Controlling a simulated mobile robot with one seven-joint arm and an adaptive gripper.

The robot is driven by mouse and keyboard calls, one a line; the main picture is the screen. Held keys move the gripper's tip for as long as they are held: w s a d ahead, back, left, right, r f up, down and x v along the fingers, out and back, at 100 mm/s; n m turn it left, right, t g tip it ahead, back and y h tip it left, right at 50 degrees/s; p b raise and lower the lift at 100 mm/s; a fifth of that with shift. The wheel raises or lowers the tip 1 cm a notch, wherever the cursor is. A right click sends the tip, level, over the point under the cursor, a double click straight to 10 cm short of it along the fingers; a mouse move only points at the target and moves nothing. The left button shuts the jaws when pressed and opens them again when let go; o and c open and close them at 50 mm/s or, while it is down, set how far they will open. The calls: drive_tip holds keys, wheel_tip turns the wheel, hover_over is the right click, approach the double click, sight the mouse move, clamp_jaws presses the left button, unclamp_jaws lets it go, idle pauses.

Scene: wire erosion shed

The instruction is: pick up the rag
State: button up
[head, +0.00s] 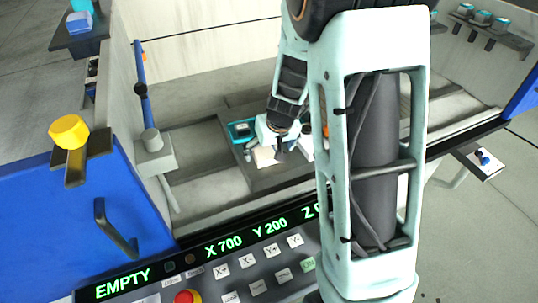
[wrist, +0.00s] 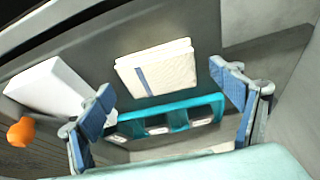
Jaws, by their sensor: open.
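The rag (wrist: 155,67) is a cream folded cloth with a blue stripe, lying flat on a dark grey surface in the wrist view. In the head view the rag (head: 265,157) is a small pale patch just below my gripper (head: 281,138). In the wrist view my gripper (wrist: 161,82) is open, with one blue-padded finger at the left and one at the right. The rag lies between and slightly beyond the fingertips in the picture. Nothing is between the pads that I can see held. My arm covers part of the head view right of the rag.
A teal tray (wrist: 207,101) with compartments sits close beside the rag. A white block (wrist: 45,88) lies left of it, with an orange knob (wrist: 20,132) nearby. In the head view, the machine's control panel (head: 215,268) and grey walls surround the dark plate (head: 262,182).

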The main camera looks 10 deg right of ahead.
drive_tip(key=c, duration=1.2)
drive_tip(key=shift+o, duration=0.2)
drive_tip(key=shift+r, duration=0.1)
